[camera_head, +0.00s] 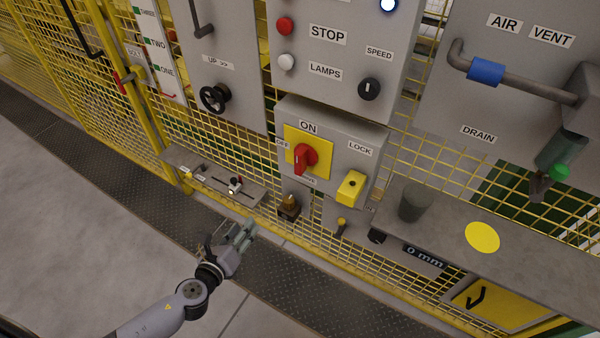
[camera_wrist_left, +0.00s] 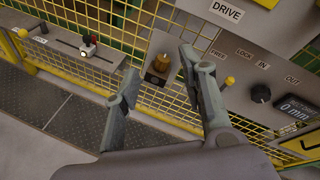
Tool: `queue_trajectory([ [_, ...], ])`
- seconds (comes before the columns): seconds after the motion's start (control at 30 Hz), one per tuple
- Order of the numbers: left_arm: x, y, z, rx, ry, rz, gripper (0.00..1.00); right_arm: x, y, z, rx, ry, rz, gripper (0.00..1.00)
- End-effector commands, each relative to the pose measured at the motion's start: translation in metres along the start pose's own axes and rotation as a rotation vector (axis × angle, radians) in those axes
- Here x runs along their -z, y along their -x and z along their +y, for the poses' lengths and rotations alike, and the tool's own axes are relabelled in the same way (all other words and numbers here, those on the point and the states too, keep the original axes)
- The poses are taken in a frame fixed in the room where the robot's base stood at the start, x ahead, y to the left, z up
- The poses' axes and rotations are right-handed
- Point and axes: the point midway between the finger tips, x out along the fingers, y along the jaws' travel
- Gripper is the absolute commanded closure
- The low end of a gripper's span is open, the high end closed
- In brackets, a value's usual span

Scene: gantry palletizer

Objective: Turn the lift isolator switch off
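The isolator switch is a red rotary handle (camera_head: 305,157) on a yellow plate (camera_head: 294,138), on a grey box (camera_head: 340,133) labelled ON above and OFF at the left. The red handle stands nearly upright, tilted slightly. A yellow part (camera_head: 350,187) sits beside it under the LOCK label. My left gripper (camera_head: 246,232) is below and left of the box, apart from it. In the left wrist view its two fingers (camera_wrist_left: 165,75) are spread with nothing between them; the box's lower edge with a DRIVE label (camera_wrist_left: 227,11) shows at the top. My right gripper is not in view.
A brass-coloured knob (camera_head: 290,203) is on a small block below the box. A slider rail (camera_head: 215,177) is at the left. A grey shelf (camera_head: 450,235) with a dark cup (camera_head: 414,201) juts out at the right. Yellow mesh fence stands behind; the floor in front is clear.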

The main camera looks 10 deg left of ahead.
Motion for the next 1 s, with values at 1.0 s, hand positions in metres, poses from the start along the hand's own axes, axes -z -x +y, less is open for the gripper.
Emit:
queue_trajectory([
  [1.0,-0.088,-0.084,-0.159,0.282,-0.543,-0.252,0.62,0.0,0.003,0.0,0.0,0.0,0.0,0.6],
])
